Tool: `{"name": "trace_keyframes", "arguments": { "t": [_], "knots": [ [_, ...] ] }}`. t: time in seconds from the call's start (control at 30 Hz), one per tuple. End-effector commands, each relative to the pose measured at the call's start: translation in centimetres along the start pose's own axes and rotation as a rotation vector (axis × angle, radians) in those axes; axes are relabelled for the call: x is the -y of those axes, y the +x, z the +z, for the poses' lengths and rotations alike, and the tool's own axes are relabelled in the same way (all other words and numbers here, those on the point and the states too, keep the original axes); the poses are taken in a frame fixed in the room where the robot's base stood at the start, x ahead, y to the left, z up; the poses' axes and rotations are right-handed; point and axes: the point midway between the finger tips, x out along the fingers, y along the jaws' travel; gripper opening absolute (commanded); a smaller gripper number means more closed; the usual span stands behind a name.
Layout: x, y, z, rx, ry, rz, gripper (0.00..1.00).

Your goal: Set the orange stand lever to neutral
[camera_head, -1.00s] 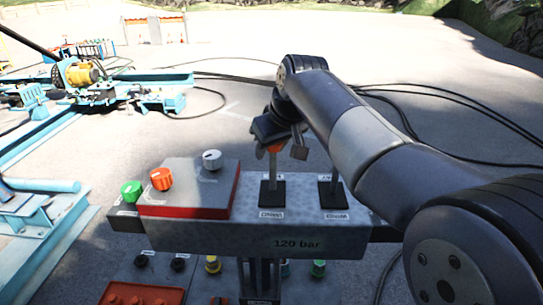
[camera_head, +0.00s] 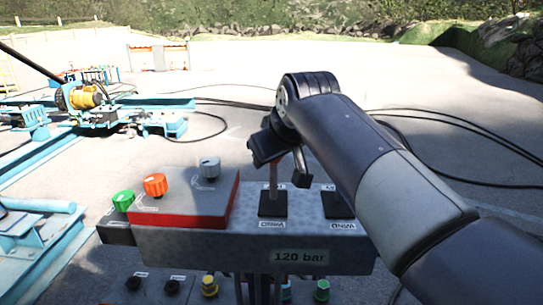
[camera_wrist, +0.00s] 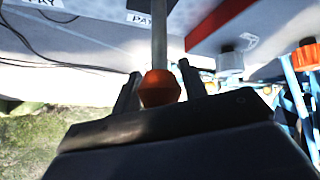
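The orange-knobbed lever (camera_head: 273,178) stands nearly upright from a black base on the grey control box, its knob hidden behind my gripper in the head view. In the wrist view the orange knob (camera_wrist: 160,89) sits at the end of a grey shaft between my two dark fingers. My gripper (camera_wrist: 159,80) is open around the knob, with a narrow gap visible on each side. In the head view my gripper (camera_head: 279,158) is at the top of the lever. A label reading WIND lies in front of the base.
A second lever base (camera_head: 337,206) is close on the right, its upper part hidden by my arm. Left are a grey knob (camera_head: 209,167), an orange knob (camera_head: 155,185) and a green knob (camera_head: 124,200). Blue machinery (camera_head: 165,122) stands at the far left.

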Motion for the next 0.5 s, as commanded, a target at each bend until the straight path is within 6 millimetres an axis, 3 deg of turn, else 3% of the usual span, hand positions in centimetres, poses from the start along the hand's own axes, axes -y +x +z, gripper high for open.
{"name": "trace_keyframes", "arguments": {
  "t": [0.2,0.5],
  "knots": [
    [0.00,0.01,0.01,0.001,0.000,0.000,0.59],
    [0.00,-0.44,0.00,0.000,0.000,0.000,0.59]
  ]
}}
